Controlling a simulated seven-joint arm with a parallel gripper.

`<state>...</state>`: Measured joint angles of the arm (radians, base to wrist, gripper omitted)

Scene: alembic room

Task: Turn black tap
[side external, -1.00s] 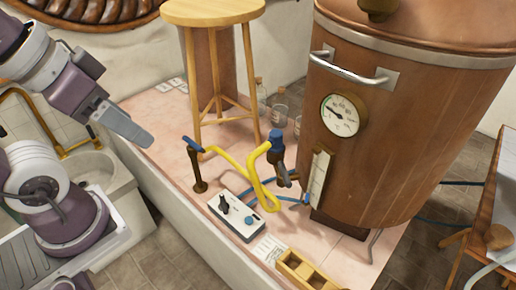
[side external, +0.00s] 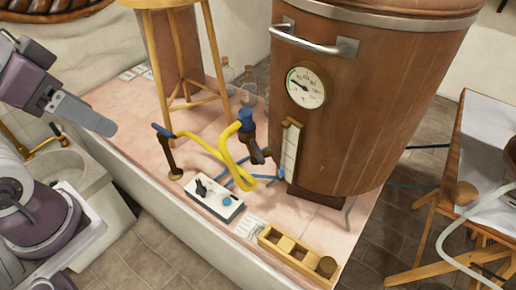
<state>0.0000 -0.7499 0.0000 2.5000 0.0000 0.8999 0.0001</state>
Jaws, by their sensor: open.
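A white control box (side external: 213,198) sits on the pink tiled ledge, with a black knob (side external: 201,187) on its left part and a blue knob (side external: 226,201) to the right. The black knob is the black control I can make out; I cannot tell for certain that it is the tap. A dark tap body (side external: 257,150) with a blue handle (side external: 245,121) stands behind, by the yellow hose. My gripper (side external: 104,126) is at the upper left, up and left of the box, apart from everything. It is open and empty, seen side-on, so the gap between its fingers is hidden.
A blue-topped brown post (side external: 168,150) stands between my gripper and the box. A yellow hose (side external: 205,145) loops behind the box. A copper boiler (side external: 370,100) with a gauge (side external: 306,87), a wooden stool (side external: 162,60) and a wooden divided tray (side external: 290,250) surround it.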

